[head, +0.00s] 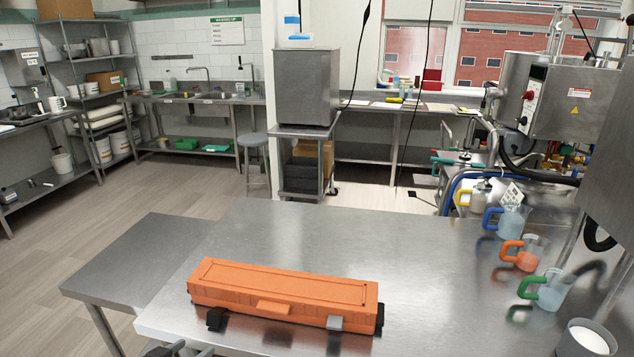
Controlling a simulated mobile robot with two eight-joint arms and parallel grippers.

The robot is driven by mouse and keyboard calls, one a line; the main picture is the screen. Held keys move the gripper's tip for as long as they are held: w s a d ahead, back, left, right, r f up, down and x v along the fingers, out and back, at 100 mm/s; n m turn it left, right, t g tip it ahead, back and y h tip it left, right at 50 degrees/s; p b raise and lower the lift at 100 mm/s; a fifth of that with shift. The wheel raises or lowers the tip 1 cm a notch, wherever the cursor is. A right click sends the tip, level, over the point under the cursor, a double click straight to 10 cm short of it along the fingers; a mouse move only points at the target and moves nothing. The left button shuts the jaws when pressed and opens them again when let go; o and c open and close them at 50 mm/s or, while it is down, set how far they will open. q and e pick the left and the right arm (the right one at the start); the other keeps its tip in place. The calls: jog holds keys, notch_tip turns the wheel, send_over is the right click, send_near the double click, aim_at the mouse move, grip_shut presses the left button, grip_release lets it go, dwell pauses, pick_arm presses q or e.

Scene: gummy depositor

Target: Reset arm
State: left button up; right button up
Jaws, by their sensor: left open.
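My left gripper (180,349) shows only as a small grey and dark part at the bottom edge, left of the middle. Most of it is cut off by the frame. It is open and apart from the orange case, in front of its left end. The orange case (280,284) lies with its lid down on the steel table (400,240). A dark piece sits at its front left and a grey piece at its front right. My right gripper is out of view.
Jugs with blue (511,220), orange (524,254) and green (546,291) handles line the table's right side. A white-filled container (588,340) stands at the lower right. Steel machinery (560,95) rises behind them. The table's middle, behind the case, is clear.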

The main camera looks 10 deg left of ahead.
pick_arm(q)
jog(key=s+d+f+g+p, duration=0.1)
jog(key=s+d+g+p, duration=0.1)
jog(key=s+d, duration=0.5)
jog(key=s+d+f+n+g+y+p, duration=0.1)
jog(key=s+d+f+g+p, duration=0.1)
jog(key=s+d+g, duration=0.2)
jog(key=s+d, duration=0.3)
jog(key=s, duration=0.1)
